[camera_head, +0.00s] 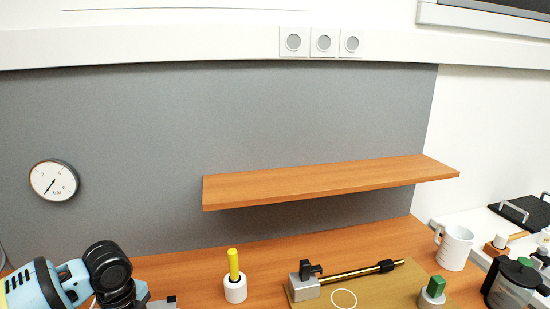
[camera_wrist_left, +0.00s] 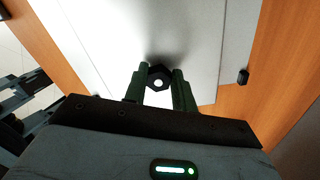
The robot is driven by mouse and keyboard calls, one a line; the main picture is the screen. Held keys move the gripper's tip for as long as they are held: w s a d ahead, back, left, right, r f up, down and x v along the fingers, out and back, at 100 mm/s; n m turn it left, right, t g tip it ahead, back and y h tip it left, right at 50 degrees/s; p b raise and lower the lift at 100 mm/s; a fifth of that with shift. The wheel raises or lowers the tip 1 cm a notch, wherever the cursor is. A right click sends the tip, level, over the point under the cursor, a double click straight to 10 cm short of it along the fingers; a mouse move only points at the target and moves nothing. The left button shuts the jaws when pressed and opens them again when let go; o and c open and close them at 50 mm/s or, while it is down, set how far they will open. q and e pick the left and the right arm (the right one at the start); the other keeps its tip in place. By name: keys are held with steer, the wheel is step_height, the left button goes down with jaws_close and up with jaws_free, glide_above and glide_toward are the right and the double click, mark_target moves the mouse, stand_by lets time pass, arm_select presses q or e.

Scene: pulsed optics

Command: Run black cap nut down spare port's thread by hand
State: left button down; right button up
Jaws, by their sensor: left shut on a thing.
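My left gripper (camera_wrist_left: 160,88) is shut on the black cap nut (camera_wrist_left: 157,72), a dark six-sided piece with a pale round centre, held between its two fingertips in the left wrist view. A light grey panel (camera_wrist_left: 105,35) lies behind the nut; I cannot tell whether the nut touches anything. In the head view my left arm comes in at the lower left, and the nut cannot be made out there. I cannot make out the spare port's thread in either view. My right gripper is not in view.
A yellow stick stands in a white holder (camera_head: 235,290). A metal block (camera_head: 304,289) with a black handle and brass rod (camera_head: 360,271) sits on a tan board. A wooden shelf (camera_head: 330,181) overhangs the bench.

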arm_select(q)
steer(key=m, duration=0.3)
steer(key=shift+w+m, duration=0.1)
steer(key=shift+m, duration=0.3)
steer(key=shift+d+f, duration=0.1)
steer(key=shift+f, duration=0.05)
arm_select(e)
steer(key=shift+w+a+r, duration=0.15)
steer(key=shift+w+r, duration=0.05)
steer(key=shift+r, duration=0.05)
arm_select(q)
steer(key=shift+d+m, duration=0.1)
steer(key=shift+m, duration=0.3)
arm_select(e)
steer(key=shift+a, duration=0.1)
arm_select(q)
steer(key=m, duration=0.3)
steer(key=shift+w+d+f, duration=0.1)
steer(key=shift+d+f, duration=0.05)
steer(key=c, duration=1.5)
jaws_free()
steer(key=o, duration=0.4)
steer(key=shift+d, duration=0.1)
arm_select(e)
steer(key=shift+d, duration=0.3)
arm_select(q)
steer(key=shift+w+a+r, duration=0.1)
steer(key=shift+a+r, duration=0.1)
steer(key=shift+a, duration=0.05)
